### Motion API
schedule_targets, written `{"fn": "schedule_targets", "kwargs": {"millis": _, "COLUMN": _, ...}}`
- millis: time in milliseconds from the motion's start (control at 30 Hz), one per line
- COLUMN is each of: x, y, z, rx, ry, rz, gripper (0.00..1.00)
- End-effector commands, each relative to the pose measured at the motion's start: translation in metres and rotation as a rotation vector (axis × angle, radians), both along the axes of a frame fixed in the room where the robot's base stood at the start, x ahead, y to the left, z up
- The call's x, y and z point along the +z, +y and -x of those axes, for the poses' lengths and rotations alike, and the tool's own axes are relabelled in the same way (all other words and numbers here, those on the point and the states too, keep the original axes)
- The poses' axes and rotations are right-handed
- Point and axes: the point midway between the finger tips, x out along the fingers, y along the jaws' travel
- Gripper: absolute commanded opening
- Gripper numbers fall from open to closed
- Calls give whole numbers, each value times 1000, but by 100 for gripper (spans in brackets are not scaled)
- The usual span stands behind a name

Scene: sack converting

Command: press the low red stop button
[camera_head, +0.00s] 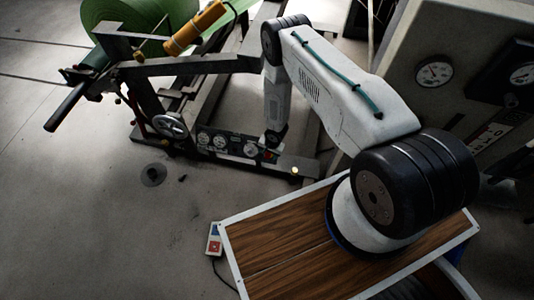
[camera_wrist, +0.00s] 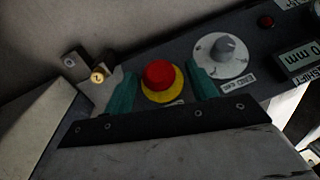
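The red stop button (camera_wrist: 158,75) is a round red cap on a yellow base, set in a dark panel; it shows in the wrist view. In the head view a small red spot on the low panel, close to my gripper, looks like the same button (camera_head: 269,155). My gripper (camera_wrist: 163,88) has two green fingers, spread apart, one to each side of the button. Gaps show between fingers and button, and nothing is held. I cannot tell how far the tips are from the panel. In the head view my gripper (camera_head: 272,139) points down at the panel.
A grey rotary knob (camera_wrist: 223,54) lies right of the button in the wrist view, a brass-coloured part (camera_wrist: 98,76) left. A display box (camera_wrist: 300,62) is further right. In the head view, a handwheel (camera_head: 168,125) and green roll (camera_head: 135,30) are left; a wooden-topped surface (camera_head: 270,245) is in front.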

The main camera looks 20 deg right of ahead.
Motion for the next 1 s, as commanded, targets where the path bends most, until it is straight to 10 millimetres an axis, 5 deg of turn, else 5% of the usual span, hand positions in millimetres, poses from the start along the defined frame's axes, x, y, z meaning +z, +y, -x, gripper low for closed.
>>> {"fn": "schedule_targets", "kwargs": {"millis": 233, "x": 8, "y": -2, "z": 0, "rx": -2, "ry": -1, "rz": 0, "gripper": 57}}
{"fn": "schedule_targets", "kwargs": {"millis": 633, "x": 68, "y": -8, "z": 7, "rx": 0, "ry": -1, "rz": 0, "gripper": 57}}
{"fn": "schedule_targets", "kwargs": {"millis": 1000, "x": 77, "y": -9, "z": 9, "rx": 2, "ry": 0, "rz": 0, "gripper": 57}}
